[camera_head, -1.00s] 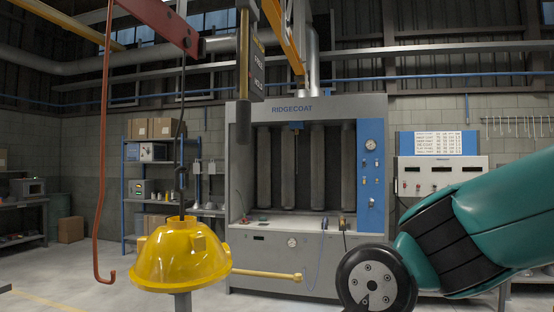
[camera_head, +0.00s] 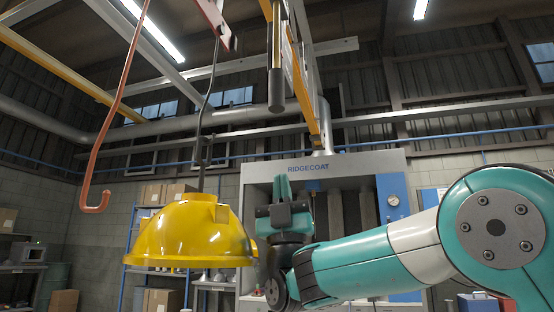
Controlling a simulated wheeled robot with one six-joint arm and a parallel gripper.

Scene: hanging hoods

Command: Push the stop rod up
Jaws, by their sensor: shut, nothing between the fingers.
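A vertical rod (camera_head: 276,75), which looks like the stop rod, hangs from the overhead frame at top centre. Its upper part is yellow with dark edges, and its lower end is a thick dark grey cylinder. My gripper (camera_head: 284,188) is upright with its teal fingers pointing up and shut, holding nothing. In the picture it is below the rod's lower end, with a clear gap between them; the depth between them is hard to tell. A yellow hood (camera_head: 190,235) hangs on a dark wire hook just left of my gripper.
Yellow rails (camera_head: 298,65) run overhead behind the rod. A grey RIDGECOAT booth (camera_head: 345,170) stands behind my arm. The space between gripper and rod looks open.

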